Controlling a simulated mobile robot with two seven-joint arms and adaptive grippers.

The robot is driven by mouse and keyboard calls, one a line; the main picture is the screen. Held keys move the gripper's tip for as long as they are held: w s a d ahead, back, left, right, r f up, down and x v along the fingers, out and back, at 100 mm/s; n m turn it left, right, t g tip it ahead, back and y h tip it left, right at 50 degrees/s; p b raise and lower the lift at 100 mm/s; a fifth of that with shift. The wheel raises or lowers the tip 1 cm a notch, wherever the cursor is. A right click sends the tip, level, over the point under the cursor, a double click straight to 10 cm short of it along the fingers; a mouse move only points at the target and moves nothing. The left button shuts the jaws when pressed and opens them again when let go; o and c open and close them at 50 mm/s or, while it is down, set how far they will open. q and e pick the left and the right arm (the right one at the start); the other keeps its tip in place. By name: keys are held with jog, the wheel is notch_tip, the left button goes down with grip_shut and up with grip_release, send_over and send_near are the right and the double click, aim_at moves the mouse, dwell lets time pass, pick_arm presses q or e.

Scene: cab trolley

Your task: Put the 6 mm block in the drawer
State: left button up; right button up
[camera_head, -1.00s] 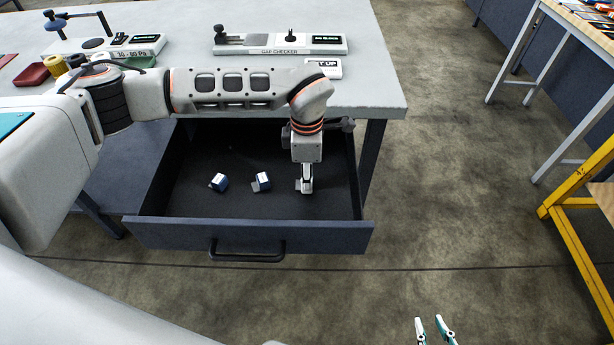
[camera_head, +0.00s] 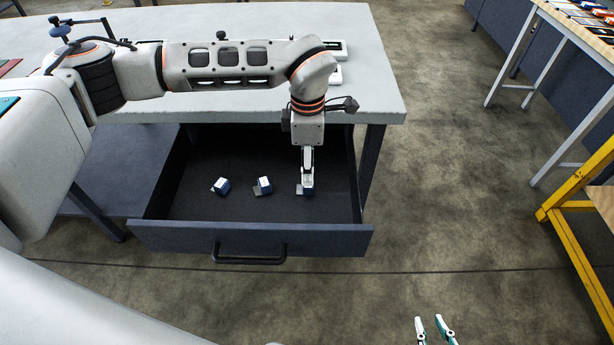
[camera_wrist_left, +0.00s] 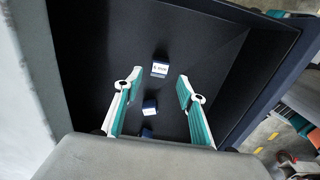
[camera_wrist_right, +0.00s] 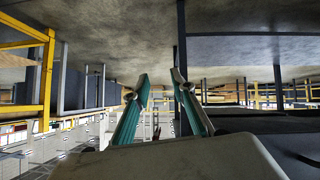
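Three small blue-and-white blocks sit apart in the open drawer (camera_head: 250,238): a left block (camera_head: 221,186), a middle block (camera_head: 264,186) and a right block (camera_head: 307,190). My left gripper (camera_head: 308,179) points down just above the right block. In the left wrist view, that block (camera_wrist_left: 160,69) lies on the drawer floor between the open fingertips (camera_wrist_left: 160,78), clear of both; its white label ends in "mm", but the number is not certain. The other two blocks (camera_wrist_left: 150,106) (camera_wrist_left: 147,133) show nearer the wrist. My right gripper (camera_head: 430,320) is open and empty; its fingers also show apart in the right wrist view (camera_wrist_right: 158,82).
The grey workbench (camera_head: 375,85) stands above the drawer, and my left arm hides much of its top. The drawer's front panel has a dark handle (camera_head: 250,258). A yellow frame (camera_head: 578,230) stands at right. The floor between is clear.

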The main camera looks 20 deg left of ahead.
pick_arm(q)
notch_tip(320, 180, up, 6)
jog(key=shift+f+p, duration=0.1)
jog(key=shift+p, duration=0.2)
dwell(0.3)
